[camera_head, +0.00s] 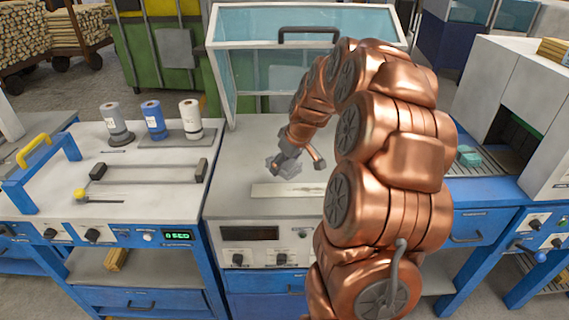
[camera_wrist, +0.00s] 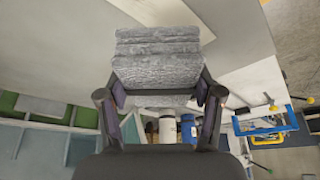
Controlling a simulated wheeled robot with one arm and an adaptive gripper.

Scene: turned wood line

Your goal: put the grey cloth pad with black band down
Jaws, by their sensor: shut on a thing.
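The grey cloth pad (camera_wrist: 157,68) is between the two fingers of my gripper (camera_wrist: 161,96) in the wrist view. Its rough, layered grey face fills the upper middle, and a dark band crosses it at finger level. My gripper is shut on it. In the head view the pad (camera_head: 280,166) is a small grey lump at the end of my copper arm, over the middle bench (camera_head: 235,165). I cannot tell whether the pad touches the bench top. My arm hides the right part of this bench.
A pale flat strip (camera_head: 285,190) lies on the bench in front of my gripper. A raised clear cover (camera_head: 265,70) stands behind. The left bench (camera_head: 135,210) holds several spools and a dark bar. A grey machine housing (camera_head: 515,110) stands right. Bench top left of my gripper is clear.

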